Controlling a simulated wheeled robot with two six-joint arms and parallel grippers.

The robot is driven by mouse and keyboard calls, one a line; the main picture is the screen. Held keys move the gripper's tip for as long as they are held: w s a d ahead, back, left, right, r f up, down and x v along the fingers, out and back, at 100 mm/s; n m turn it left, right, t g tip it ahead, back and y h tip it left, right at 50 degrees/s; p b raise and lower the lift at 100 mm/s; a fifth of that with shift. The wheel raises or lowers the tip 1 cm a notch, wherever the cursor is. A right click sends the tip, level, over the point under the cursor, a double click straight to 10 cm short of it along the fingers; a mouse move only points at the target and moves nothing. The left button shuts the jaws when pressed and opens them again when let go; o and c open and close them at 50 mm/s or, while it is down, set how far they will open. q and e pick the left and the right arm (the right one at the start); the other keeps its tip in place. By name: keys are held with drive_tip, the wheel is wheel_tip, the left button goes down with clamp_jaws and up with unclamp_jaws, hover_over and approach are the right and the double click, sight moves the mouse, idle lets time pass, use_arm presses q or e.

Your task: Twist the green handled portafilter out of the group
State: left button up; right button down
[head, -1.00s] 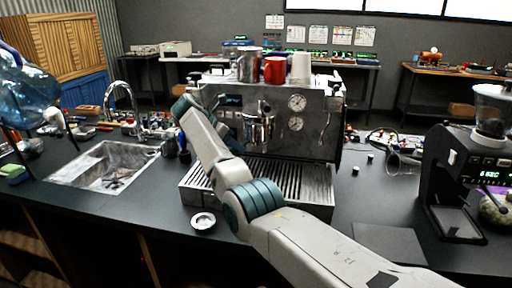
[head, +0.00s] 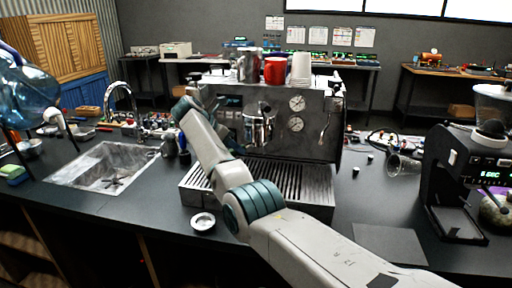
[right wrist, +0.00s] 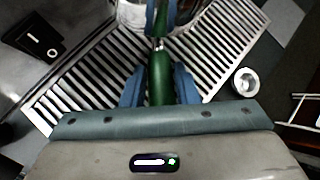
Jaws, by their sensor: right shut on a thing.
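In the right wrist view, the green handle of the portafilter (right wrist: 159,76) runs up between the two blue fingers of my right gripper (right wrist: 160,88), which is shut on it. The handle leads to a metal head at the top edge, only partly in view. In the head view, the espresso machine (head: 318,150) stands at the middle of the counter, with the metal group (head: 258,128) on its front. My right arm crosses in front of the machine, and its gripper end (head: 184,106) is at the machine's left front; the fingers and handle are hidden there. My left gripper is not in view.
A slatted drip tray (right wrist: 85,75) lies below the gripper. A small round metal cup (head: 203,221) sits on the counter in front of it. A sink (head: 105,166) is to the left and a grinder (head: 462,180) to the right. Cups (head: 275,69) stand on the machine.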

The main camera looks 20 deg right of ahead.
drive_tip(key=shift+f+b, duration=0.7)
drive_tip(key=shift+f, duration=0.05)
idle(2.7)
drive_tip(key=s+a, duration=0.3)
drive_tip(key=a, duration=0.9)
drive_tip(key=shift+a, duration=0.3)
idle(0.6)
